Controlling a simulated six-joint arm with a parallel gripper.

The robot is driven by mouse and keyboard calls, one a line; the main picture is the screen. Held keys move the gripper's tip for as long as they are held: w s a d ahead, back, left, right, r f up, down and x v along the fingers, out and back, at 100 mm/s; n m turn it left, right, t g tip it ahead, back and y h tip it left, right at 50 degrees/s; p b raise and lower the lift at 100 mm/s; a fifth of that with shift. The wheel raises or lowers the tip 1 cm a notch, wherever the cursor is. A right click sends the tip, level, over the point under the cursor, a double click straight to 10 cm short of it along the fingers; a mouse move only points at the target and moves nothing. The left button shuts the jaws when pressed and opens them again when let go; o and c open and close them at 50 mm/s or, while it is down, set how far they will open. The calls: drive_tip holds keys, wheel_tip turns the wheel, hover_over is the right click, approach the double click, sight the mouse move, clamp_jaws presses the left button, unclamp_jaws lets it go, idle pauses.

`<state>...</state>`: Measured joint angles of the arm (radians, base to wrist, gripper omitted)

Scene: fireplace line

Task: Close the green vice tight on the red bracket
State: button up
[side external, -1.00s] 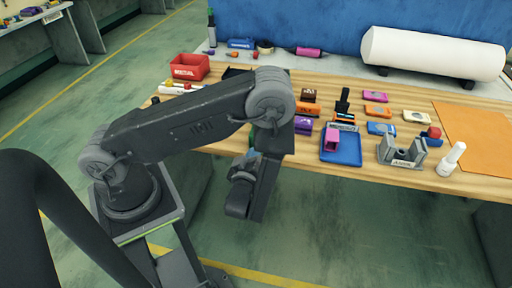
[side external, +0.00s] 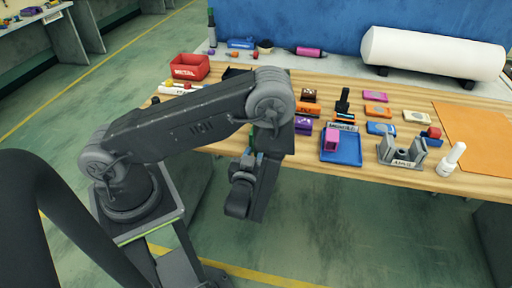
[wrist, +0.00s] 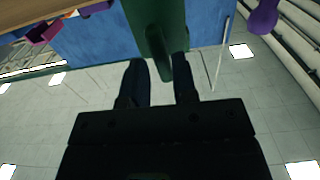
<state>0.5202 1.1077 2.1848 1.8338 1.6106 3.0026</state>
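My gripper (wrist: 160,61) shows in the wrist view with its two dark fingers apart. A green part (wrist: 150,22), likely of the green vice, hangs from the top of that view. Its narrow lower end reaches between the fingers, with a gap on the left; I cannot tell whether it touches the right finger. In the side view only a sliver of green (side external: 252,136) shows behind my forearm, at the bench's front edge; the rest is hidden. I cannot make out the red bracket in either view.
The wooden bench (side external: 420,182) holds a red bin (side external: 189,67), a blue tray (side external: 341,150) with a pink block, a grey fixture (side external: 402,153), a white bottle (side external: 451,160) and several small coloured blocks. An orange mat (side external: 475,135) lies right. Floor in front is clear.

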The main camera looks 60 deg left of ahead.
drive_tip(key=shift+o, duration=0.6)
drive_tip(key=shift+s, duration=0.1)
drive_tip(key=shift+v, duration=2.95)
